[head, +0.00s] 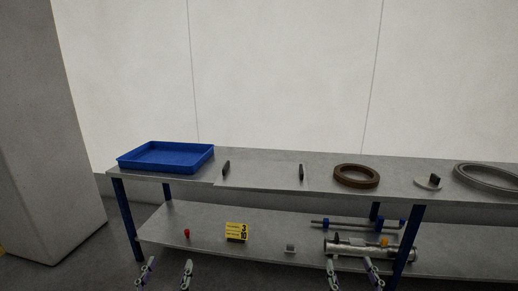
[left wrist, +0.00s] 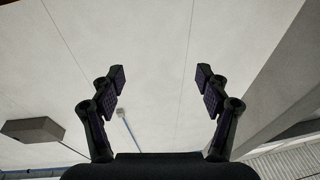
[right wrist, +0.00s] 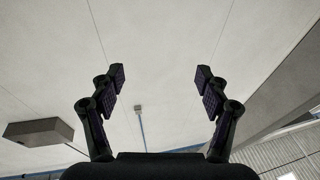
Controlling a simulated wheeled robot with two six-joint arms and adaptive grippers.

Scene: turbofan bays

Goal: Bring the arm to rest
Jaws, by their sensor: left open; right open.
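My left gripper (head: 167,274) is at the bottom edge of the head view, with its two fingers apart and nothing between them. My right gripper (head: 353,274) is also at the bottom edge, to the right, open and empty. Both are in front of the bench. The left wrist view shows the left gripper (left wrist: 160,92) open against pale wall and ceiling panels. The right wrist view shows the right gripper (right wrist: 160,92) open against similar panels. Neither gripper touches anything that I can see.
A two-level grey bench (head: 265,171) stands ahead. Its top holds a blue tray (head: 165,167), a brown ring (head: 341,175), a grey ring (head: 462,175) and small dark parts. Its lower shelf holds a yellow sign (head: 236,231), a red piece (head: 187,233) and a metal cylinder (head: 350,250). A pillar (head: 45,130) stands left.

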